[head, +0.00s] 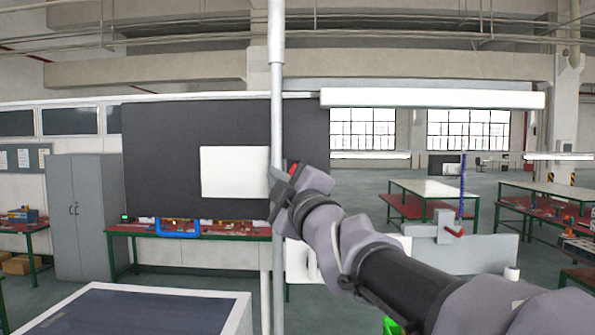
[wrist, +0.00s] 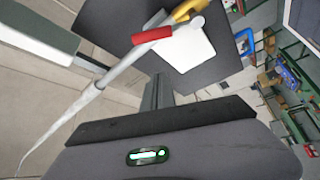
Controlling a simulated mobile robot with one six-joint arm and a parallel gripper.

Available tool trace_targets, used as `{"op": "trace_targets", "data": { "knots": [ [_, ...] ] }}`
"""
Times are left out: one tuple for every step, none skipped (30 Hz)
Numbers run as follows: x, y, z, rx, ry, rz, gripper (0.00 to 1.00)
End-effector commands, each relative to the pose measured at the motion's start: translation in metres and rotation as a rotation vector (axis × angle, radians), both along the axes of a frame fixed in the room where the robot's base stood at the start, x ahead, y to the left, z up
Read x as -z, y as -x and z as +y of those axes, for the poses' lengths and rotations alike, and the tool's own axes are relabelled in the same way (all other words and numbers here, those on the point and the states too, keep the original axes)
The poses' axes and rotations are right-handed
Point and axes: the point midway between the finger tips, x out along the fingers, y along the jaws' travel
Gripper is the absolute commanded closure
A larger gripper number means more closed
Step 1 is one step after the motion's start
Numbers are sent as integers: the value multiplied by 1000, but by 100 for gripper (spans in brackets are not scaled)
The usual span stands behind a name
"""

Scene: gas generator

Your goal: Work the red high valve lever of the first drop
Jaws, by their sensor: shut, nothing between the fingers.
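A vertical grey pipe (head: 277,95) runs from the top of the head view down past my gripper (head: 277,190). A small piece of the red lever (head: 293,169) shows just beside the gripper; the rest is hidden there. In the wrist view the red lever (wrist: 152,34) lies beside the pipe (wrist: 120,73), close to a pale round fitting and a yellow piece (wrist: 186,11). My gripper's dark fingers (wrist: 158,80) are together and empty, pointing toward the lever. In the wrist view a gap shows between fingertips and lever; its depth is hard to judge.
A dark panel with a white sheet (head: 234,172) stands behind the pipe. A second red handle (head: 455,232) sits on a grey fitting at right. A grey cabinet (head: 85,215) and green-framed workbenches stand farther back. A dark-topped table (head: 150,310) is at lower left.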

Motion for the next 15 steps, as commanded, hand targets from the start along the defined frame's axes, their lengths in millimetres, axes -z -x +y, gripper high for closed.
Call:
{"op": "trace_targets", "data": {
  "knots": [
    [-6, -10, 5, 0, -1, 3, 100],
    [-8, -16, 7, 0, -2, 3, 100],
    [-11, -24, 11, 0, -2, 4, 100],
    [-12, -30, 14, 0, -2, 4, 100],
    [-14, -35, 16, 0, -3, 3, 100],
    [-16, -43, 20, 0, -3, 3, 100],
    [-18, -48, 22, 0, -3, 3, 100],
    [-19, -53, 25, 0, -3, 3, 100],
    [-14, -53, 14, 5, -2, 3, 100],
    [-11, -54, 9, 6, -3, 4, 100],
    [-8, -54, 5, 5, -3, 3, 100],
    [-5, -55, 0, 5, -3, 3, 100],
    [-3, -55, -3, 5, -3, 3, 100],
    [-2, -56, -5, 4, -4, 2, 100],
    [0, -56, -8, 4, -5, 3, 100]
  ]
}}
